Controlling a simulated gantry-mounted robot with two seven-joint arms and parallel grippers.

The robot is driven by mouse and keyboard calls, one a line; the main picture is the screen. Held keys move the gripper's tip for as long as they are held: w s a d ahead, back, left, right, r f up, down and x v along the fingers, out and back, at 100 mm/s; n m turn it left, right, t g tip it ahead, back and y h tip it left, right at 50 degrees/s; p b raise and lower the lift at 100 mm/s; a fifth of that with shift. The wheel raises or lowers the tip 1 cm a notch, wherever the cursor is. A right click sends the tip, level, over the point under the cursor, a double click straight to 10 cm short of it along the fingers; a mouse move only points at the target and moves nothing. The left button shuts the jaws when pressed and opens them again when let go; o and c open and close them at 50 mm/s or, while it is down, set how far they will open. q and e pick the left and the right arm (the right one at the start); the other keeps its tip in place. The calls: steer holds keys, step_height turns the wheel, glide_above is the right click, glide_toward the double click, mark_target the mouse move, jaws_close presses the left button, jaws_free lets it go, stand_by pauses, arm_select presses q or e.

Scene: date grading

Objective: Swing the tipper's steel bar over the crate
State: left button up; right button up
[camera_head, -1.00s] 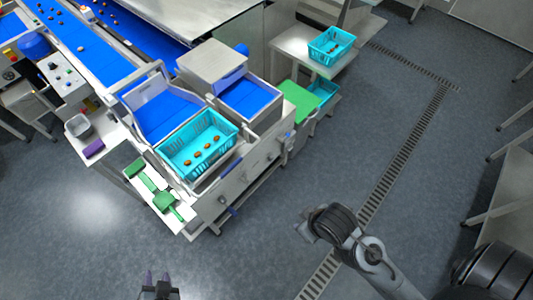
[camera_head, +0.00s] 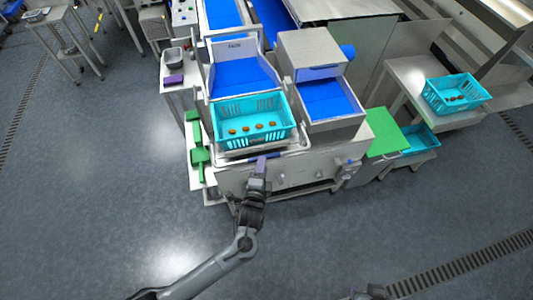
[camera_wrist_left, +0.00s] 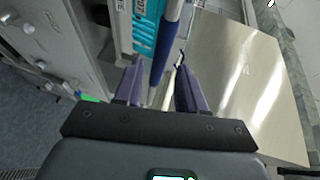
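The turquoise crate (camera_head: 241,143), with several brown dates inside, sits in the tipper below a blue chute. The tipper's steel bar (camera_head: 300,149) runs along the crate's near side, low in front of it, and carries a blue sleeve (camera_head: 270,156). My left gripper (camera_head: 260,165) is at this sleeve. In the left wrist view the purple fingers (camera_wrist_left: 158,88) are apart, with the sleeve (camera_wrist_left: 165,48) running up between and beyond them; whether they touch the bar is unclear. A small part of my right arm's end (camera_head: 374,292) shows at the bottom edge.
A second chute (camera_head: 328,100) stands right of the crate. Further right are a green board (camera_head: 383,132) and another turquoise crate (camera_head: 455,94) with dates on a table. Green tools (camera_head: 199,155) lie left of the tipper. The floor in front is clear.

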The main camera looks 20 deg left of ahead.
arm_select(q)
steer(key=x, duration=0.7)
steer(key=shift+c, duration=0.5)
jaws_close()
